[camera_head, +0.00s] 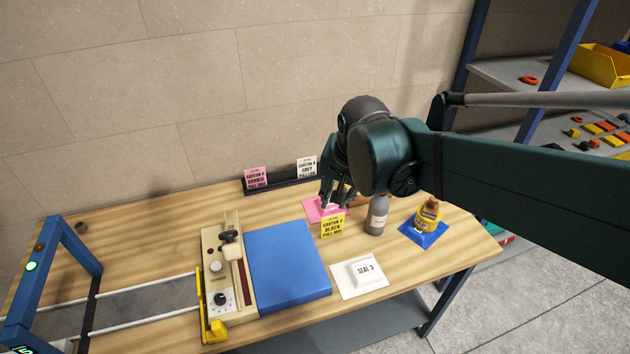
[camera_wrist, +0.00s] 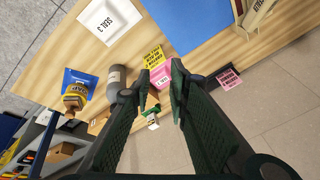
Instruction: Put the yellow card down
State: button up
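The yellow card (camera_head: 332,225) with black print is at the front edge of the pink sheet (camera_head: 314,206) on the table. In the wrist view the yellow card (camera_wrist: 153,57) shows just beyond the tip of the left finger. I cannot tell whether it touches that finger. My gripper (camera_head: 336,203) points down just behind and above the card in the head view. In the wrist view my gripper (camera_wrist: 163,72) has its two fingers apart, with the pink sheet (camera_wrist: 161,76) and nothing held visible between them.
A dark rack (camera_head: 284,183) at the wall holds a pink card (camera_head: 256,178) and a white card (camera_head: 306,168). A grey bottle (camera_head: 377,215) stands close right of the card. A yellow pot (camera_head: 427,216) sits on a blue mat. A "SEAL 3" plate (camera_head: 360,275) and blue pad (camera_head: 288,265) lie in front.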

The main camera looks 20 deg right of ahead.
jog(key=s+a+r+n+t, duration=0.1)
jog(key=s+a+n+t, duration=0.1)
jog(key=s+n, duration=0.5)
jog(key=shift+s+a+r+n+t, duration=0.3)
jog(key=shift+s+t, duration=0.2)
jog(key=shift+s, duration=0.95)
notch_tip(320, 180, down, 10)
jog(key=b, duration=1)
